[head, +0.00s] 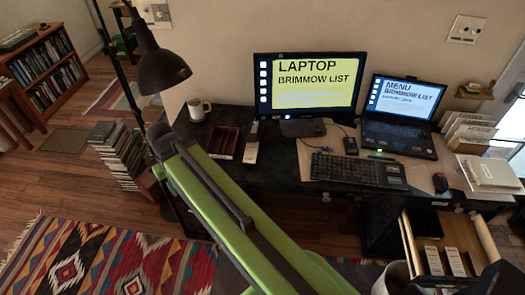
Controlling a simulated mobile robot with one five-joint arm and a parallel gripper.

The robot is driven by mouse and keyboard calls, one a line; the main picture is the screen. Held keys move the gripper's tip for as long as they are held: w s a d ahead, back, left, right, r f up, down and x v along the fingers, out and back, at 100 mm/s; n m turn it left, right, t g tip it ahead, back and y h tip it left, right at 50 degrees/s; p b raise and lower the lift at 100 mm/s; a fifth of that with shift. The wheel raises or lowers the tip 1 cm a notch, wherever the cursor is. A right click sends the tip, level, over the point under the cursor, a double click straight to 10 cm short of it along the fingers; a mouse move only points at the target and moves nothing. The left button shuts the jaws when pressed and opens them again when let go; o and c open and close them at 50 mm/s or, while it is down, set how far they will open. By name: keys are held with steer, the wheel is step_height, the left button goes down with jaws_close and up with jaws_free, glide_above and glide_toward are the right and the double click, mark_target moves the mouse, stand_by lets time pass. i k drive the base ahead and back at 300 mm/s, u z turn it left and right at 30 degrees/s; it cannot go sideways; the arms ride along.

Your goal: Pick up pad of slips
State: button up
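I cannot tell for certain which thing is the pad of slips. Small pale blocks like paper slips (455,261) lie in an open desk drawer (409,247) at the lower right. A narrow pale item (251,152) lies on the dark desk (285,173), right of a reddish-brown tray (223,142). My green arm reaches from the bottom right toward the upper left. My gripper (160,138) is at its dark far end, near the desk's left end and well away from the drawer. Its fingers are too small and dark to read, and I see nothing clearly held.
A monitor (308,83), laptop (400,113), keyboard (350,171) and mug (198,109) stand on the desk. A black lamp (155,65) rises near my gripper. A book stack (120,155) stands on the floor at left. The patterned rug (110,258) is clear.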

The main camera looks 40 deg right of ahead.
mark_target(251, 150)
steer(key=z, duration=2.05)
steer(key=k, duration=1.2)
steer(key=u, duration=1.6)
steer(key=i, duration=2)
steer(key=u, duration=0.05)
